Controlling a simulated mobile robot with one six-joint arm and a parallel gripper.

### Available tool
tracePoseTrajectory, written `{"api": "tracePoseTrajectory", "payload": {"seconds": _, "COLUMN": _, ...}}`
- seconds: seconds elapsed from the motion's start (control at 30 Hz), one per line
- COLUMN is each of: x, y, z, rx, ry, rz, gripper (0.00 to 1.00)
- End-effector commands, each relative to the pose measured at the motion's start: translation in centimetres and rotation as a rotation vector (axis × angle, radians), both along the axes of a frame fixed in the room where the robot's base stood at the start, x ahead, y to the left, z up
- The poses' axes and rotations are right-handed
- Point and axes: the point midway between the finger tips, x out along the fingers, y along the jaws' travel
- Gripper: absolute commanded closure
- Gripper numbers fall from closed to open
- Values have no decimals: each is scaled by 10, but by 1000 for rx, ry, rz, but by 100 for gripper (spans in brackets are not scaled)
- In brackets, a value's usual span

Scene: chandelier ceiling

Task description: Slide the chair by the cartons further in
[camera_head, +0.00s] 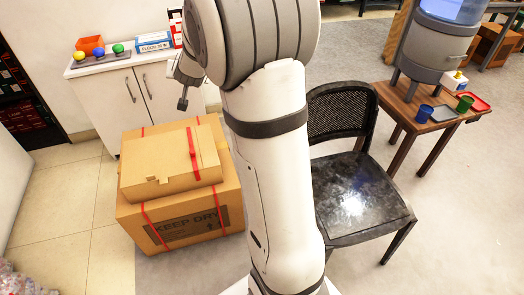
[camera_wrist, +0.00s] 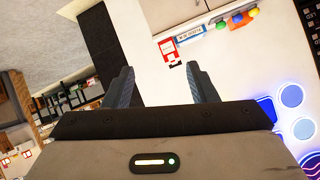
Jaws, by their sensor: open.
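A black chair (camera_head: 357,199) with a mesh backrest (camera_head: 341,112) and a glossy seat stands right of my arm in the head view. My arm covers its left side. Two stacked brown cartons stand left of my arm: a big lower carton (camera_head: 178,221) marked "KEEP DRY" and a smaller flat carton (camera_head: 165,168) on top, both with red straps. My gripper (camera_head: 184,98) is above and behind the cartons, near the white cabinet, apart from the chair. In the wrist view my gripper's two fingers (camera_wrist: 163,85) are spread with nothing between them.
A wooden side table (camera_head: 402,104) right of the chair bears a large grey dispenser (camera_head: 436,52), cups and a red tray (camera_head: 474,101). A white cabinet (camera_head: 137,95) stands behind the cartons with an orange bin (camera_head: 90,44) and coloured balls. Floor at front right is clear.

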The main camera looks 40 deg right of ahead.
Motion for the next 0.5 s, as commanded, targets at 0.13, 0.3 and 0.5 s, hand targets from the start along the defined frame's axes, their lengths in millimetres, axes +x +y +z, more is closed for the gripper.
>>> {"api": "tracePoseTrajectory", "payload": {"seconds": 0.13, "x": 40, "y": -61, "z": -61, "rx": -43, "ry": -86, "rz": -210, "gripper": 48}}
{"api": "tracePoseTrajectory", "payload": {"seconds": 0.3, "x": 59, "y": -133, "z": -127, "rx": -124, "ry": -147, "rz": -471, "gripper": 48}}
{"api": "tracePoseTrajectory", "payload": {"seconds": 0.5, "x": 47, "y": -211, "z": -217, "rx": -254, "ry": -154, "rz": -797, "gripper": 48}}
